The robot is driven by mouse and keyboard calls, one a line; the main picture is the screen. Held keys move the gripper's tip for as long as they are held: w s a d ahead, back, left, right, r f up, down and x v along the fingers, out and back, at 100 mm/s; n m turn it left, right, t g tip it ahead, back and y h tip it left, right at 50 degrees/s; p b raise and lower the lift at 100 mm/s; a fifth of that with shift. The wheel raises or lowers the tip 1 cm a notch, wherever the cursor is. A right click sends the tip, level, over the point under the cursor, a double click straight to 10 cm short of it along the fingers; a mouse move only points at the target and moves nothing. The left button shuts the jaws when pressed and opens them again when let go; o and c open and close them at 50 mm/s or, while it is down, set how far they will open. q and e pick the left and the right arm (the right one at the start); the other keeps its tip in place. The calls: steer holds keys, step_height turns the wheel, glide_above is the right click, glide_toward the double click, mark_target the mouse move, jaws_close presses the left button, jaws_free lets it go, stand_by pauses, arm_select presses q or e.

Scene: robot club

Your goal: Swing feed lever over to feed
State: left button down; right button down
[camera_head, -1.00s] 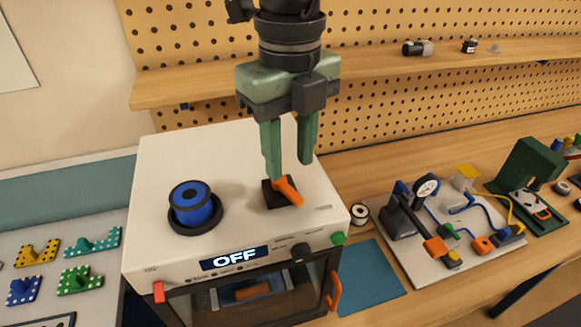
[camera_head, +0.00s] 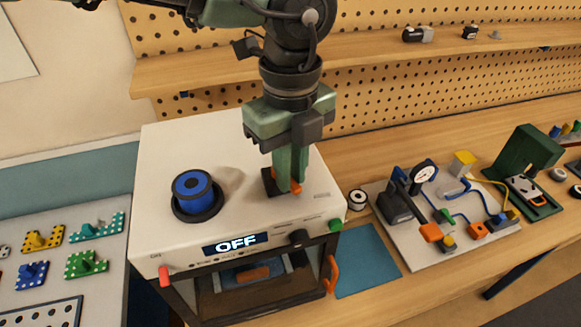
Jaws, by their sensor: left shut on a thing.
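The feed lever (camera_head: 296,188) is an orange handle on a black base (camera_head: 269,182), on the top right of the white printer (camera_head: 235,160). My left gripper (camera_head: 289,187) points down from above with its green fingers closed around the lever. The fingers hide most of the orange handle; only small bits show beside the fingertips. The printer's front display (camera_head: 236,244) reads OFF. My right gripper is not in view.
A blue spool (camera_head: 192,188) sits on the printer top, left of the lever. A blue mat (camera_head: 368,262), a small spool (camera_head: 358,198) and a gauge board (camera_head: 450,225) lie to the right. A shelf (camera_head: 400,50) runs behind on the pegboard.

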arm_select(q)
steer(key=shift+f+b, duration=0.2)
steer(key=shift+b, duration=0.15)
steer(key=m+b, duration=0.1)
steer(key=b, duration=0.1)
steer(key=m+b, duration=0.1)
steer(key=b, duration=0.1)
steer(key=shift+s+a+f+m, duration=0.15)
steer(key=shift+a+f+m, duration=0.05)
steer(key=shift+a+m, duration=0.15)
steer(key=shift+a+r+m+b, duration=0.25)
steer(key=shift+m+b, duration=0.15)
steer(key=shift+m, duration=0.15)
steer(key=shift+d+r, duration=0.1)
steer(key=shift+r, duration=0.05)
steer(key=c, duration=1.4)
jaws_free()
